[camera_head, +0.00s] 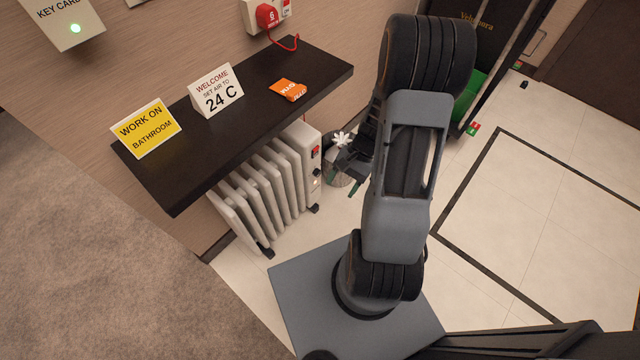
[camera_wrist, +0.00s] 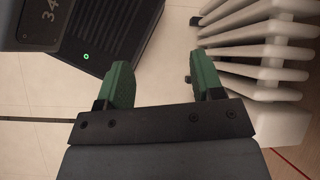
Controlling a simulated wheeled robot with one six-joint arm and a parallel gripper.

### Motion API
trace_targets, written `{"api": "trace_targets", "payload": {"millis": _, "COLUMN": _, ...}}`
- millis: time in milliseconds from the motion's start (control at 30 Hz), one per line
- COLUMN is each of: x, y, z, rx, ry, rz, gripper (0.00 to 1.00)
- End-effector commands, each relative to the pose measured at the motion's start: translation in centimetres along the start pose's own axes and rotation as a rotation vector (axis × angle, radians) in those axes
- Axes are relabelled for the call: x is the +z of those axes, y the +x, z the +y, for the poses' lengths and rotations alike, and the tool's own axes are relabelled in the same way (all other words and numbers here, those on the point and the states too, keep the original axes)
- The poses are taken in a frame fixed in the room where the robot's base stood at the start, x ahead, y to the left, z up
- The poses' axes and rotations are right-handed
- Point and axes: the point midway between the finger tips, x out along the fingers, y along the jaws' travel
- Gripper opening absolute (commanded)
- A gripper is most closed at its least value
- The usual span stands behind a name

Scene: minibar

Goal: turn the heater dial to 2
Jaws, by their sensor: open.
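The heater (camera_head: 258,190) is a white finned radiator standing on the floor partly under the dark shelf. Its end panel (camera_head: 314,168) faces right in the head view and carries a red switch (camera_head: 315,151) and a small glowing spot below it. I cannot make out the dial or its setting. My gripper (camera_head: 343,184) is open and empty, just right of the end panel and apart from it. In the wrist view its green fingers (camera_wrist: 162,80) are spread with floor between them. The heater's white fins (camera_wrist: 262,52) lie to their right there; the end panel's face is not visible.
The dark shelf (camera_head: 245,118) overhangs the heater and bears several signs and an orange packet (camera_head: 288,90). A red plug (camera_head: 267,15) sits in the wall socket. Tiled floor (camera_head: 540,220) at right is clear.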

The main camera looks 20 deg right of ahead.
Motion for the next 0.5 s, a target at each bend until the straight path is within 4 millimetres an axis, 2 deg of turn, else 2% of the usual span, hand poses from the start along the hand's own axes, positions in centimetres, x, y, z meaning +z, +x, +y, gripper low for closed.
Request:
{"api": "trace_targets", "payload": {"millis": 33, "x": -2.6, "y": 3.4, "z": 0.9, "rx": -0.063, "ry": 0.091, "rz": -0.074, "gripper": 0.61}}
{"api": "trace_targets", "payload": {"millis": 200, "x": -8.6, "y": 10.3, "z": 1.6, "rx": -0.324, "ry": 0.391, "rz": -0.297, "gripper": 0.61}}
{"api": "trace_targets", "payload": {"millis": 400, "x": -16.2, "y": 17.5, "z": 2.2, "rx": -0.695, "ry": 0.738, "rz": -0.522, "gripper": 0.61}}
{"api": "trace_targets", "payload": {"millis": 500, "x": -20.1, "y": 20.0, "z": 2.6, "rx": -0.895, "ry": 0.888, "rz": -0.603, "gripper": 0.61}}
